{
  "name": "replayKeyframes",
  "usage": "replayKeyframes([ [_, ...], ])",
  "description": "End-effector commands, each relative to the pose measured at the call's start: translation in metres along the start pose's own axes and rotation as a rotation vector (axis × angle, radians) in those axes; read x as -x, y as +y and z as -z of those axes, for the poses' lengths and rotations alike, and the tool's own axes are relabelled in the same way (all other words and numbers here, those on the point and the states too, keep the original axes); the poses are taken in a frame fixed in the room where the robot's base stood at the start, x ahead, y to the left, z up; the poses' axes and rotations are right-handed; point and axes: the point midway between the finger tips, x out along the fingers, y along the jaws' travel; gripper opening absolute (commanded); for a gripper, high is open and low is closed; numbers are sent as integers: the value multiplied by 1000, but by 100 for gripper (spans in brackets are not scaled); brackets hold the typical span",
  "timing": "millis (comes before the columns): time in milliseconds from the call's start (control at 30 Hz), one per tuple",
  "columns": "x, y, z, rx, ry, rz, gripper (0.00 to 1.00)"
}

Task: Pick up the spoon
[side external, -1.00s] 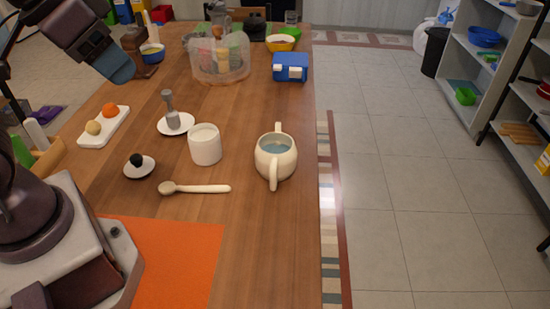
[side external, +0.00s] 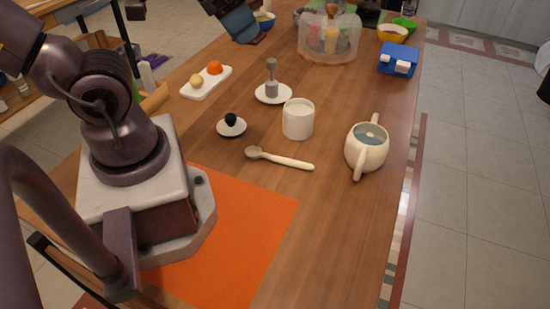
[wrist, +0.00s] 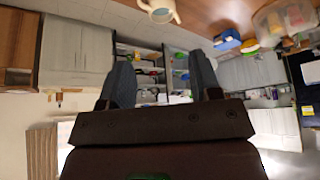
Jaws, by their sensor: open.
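The pale wooden spoon (side external: 285,161) lies flat on the table, bowl end to the left, handle to the right. It does not show in the wrist view. My gripper (wrist: 162,82) shows two spread bluish fingers with nothing between them in the wrist view. In the side view a blue-grey part of my gripper (side external: 240,22) is at the top, far from the spoon and partly cut off by the frame. The gripper is apart from the spoon.
A white canister (side external: 298,120) stands behind the spoon, and a small lid with a black knob (side external: 231,124) is to its left. A cream teapot (side external: 366,150) stands right of it. An orange mat (side external: 235,235) lies in front. The wood just around the spoon is clear.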

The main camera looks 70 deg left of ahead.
Motion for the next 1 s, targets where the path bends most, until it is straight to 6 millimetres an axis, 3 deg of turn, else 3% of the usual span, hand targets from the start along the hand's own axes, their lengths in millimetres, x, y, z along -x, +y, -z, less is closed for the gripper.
replayKeyframes([
  [100,0,0,0,0,0,0,58],
  [167,0,0,0,0,0,0,49],
  [433,-1,-1,0,3,-4,2,49],
  [533,-10,-2,-2,11,-51,7,49],
  [767,-63,-10,-2,7,-286,26,49],
  [1000,-138,-19,-2,-140,-479,-7,49],
])
